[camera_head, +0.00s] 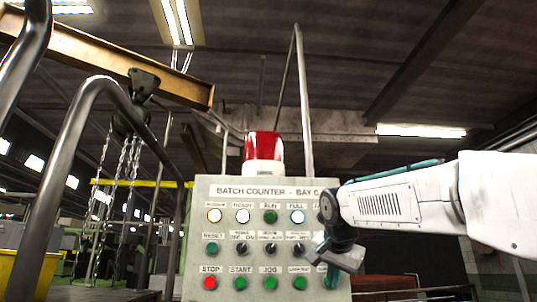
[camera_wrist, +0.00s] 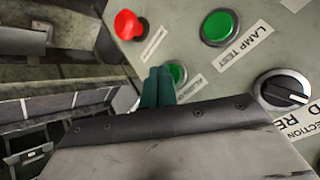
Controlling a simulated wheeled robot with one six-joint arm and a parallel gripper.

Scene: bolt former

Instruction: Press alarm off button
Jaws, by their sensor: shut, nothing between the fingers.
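The grey control panel (camera_head: 225,262), headed "BATCH COUNTER", faces me in the head view. My gripper (camera_head: 321,257) is at its lower right and hides the right-hand column. In the wrist view my teal fingers (camera_wrist: 158,86) are shut and empty. They overlap the left edge of a green button (camera_wrist: 176,74); contact cannot be told. The label beside that button is too blurred to read, and I cannot make out an "alarm off" label. Another green button (camera_wrist: 219,27) is by a "LAMP TEST" label.
A red button (camera_wrist: 128,25) and a black selector knob (camera_wrist: 285,91) are near my fingers in the wrist view. A red beacon (camera_head: 264,146) tops the panel. A red STOP button (camera_head: 210,282) is at lower left. Metal rails (camera_head: 62,165) stand at left.

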